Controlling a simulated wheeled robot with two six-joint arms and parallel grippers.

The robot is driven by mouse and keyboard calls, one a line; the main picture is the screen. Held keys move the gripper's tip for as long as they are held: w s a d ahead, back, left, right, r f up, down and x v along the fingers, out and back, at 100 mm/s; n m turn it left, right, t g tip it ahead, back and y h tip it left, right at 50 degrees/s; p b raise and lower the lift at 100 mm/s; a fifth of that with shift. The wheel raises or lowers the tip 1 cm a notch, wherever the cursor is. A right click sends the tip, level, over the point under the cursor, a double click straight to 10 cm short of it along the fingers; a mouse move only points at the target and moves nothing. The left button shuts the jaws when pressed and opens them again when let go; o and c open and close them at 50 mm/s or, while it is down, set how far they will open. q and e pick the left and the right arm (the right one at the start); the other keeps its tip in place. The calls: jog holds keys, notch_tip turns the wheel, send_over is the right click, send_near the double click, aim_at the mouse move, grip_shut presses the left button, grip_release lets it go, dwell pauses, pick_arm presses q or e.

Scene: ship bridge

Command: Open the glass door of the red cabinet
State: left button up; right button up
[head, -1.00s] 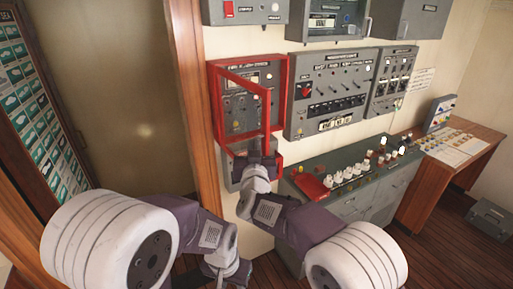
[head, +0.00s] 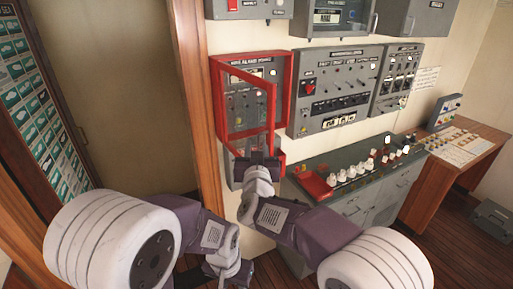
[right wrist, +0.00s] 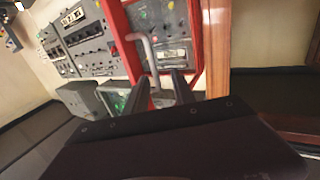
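The red cabinet (head: 287,110) hangs on the wall, with a grey instrument panel inside. Its red-framed glass door (head: 271,115) stands ajar, its right edge swung out towards me. My right gripper (head: 262,158) is at the lower part of that door edge and hides its bottom corner. In the right wrist view, the light grey bar handle (right wrist: 148,52) reaches down between the fingers of the right gripper (right wrist: 162,82). These fingers are apart, with a gap beside the handle. My left gripper (head: 240,275) is low in the head view, away from the cabinet; its fingers are unclear.
Grey panels (head: 352,88) are mounted right of the cabinet. A console with white knobs and a red item (head: 318,186) stands below them. A wooden post (head: 197,90) is close on the left. A wooden desk (head: 470,160) is at the far right.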

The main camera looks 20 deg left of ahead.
jog(key=b+v, duration=0.2)
jog(key=v, duration=0.4)
jog(key=shift+s, duration=0.3)
jog(key=shift+w, duration=0.1)
